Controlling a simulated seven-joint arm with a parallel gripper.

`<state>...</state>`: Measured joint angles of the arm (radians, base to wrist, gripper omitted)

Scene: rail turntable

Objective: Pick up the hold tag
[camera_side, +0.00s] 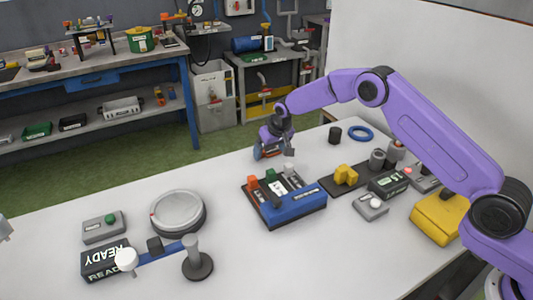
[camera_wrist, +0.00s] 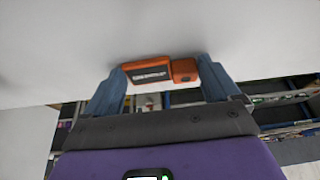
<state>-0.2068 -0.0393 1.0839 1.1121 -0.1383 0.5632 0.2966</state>
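The hold tag (camera_wrist: 152,75) is an orange piece with a black label plate and a smaller orange block at its right end. In the wrist view it lies between the fingertips of my gripper (camera_wrist: 160,78), against the white table surface. The two blue-grey fingers stand wide apart, one at each end of the tag. Whether they press on it is not clear. In the side view my gripper (camera_side: 272,153) is low near the table's back edge, with a bit of orange-red showing between its fingers. Most of the tag is hidden there.
A blue box with levers (camera_side: 297,208) stands in front of my gripper. A black cylinder (camera_side: 335,135) and a blue ring (camera_side: 361,133) lie to the right. A round grey turntable (camera_side: 177,212) and a blue-armed stand (camera_side: 198,264) are at the left.

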